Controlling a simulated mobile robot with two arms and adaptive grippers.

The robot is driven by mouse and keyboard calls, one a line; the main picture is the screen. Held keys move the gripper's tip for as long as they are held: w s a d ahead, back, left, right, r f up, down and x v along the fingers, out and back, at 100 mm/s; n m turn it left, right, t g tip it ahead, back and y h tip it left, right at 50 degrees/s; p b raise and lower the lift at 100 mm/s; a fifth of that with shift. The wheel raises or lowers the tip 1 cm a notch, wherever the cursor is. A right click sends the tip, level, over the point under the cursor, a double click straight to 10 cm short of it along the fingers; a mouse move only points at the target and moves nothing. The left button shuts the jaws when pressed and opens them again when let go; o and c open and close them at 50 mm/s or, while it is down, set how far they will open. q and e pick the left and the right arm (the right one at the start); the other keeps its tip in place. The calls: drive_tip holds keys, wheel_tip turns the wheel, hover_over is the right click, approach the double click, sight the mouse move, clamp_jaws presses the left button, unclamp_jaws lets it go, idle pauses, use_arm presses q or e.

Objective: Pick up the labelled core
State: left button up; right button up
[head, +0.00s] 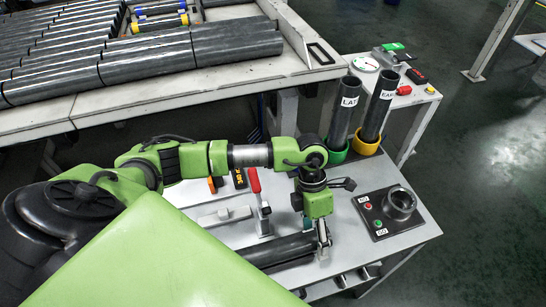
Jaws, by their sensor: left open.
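Two dark cores with white labels stand upright at the back of the grey table. One core (343,118), labelled "LAT", stands in a green cup (336,155). The other core (377,115), whose label starts with "EA", stands in a yellow cup (366,146). My left gripper (322,250) is open, pointing down in front of both, well apart from them. It is at the right end of a dark cylinder (280,250) lying on the table; no label shows on it, and I cannot tell whether they touch. My right gripper is not in view.
A control panel (389,213) with red and green buttons and a round socket is right of my gripper. A red-handled clamp (254,181) stands left of it. A rack of dark rolls (190,55) fills the back left. A side stand (404,93) is behind the cores.

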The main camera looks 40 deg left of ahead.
use_arm(q)
drive_tip(key=shift+f, duration=0.1)
drive_tip(key=c, duration=1.4)
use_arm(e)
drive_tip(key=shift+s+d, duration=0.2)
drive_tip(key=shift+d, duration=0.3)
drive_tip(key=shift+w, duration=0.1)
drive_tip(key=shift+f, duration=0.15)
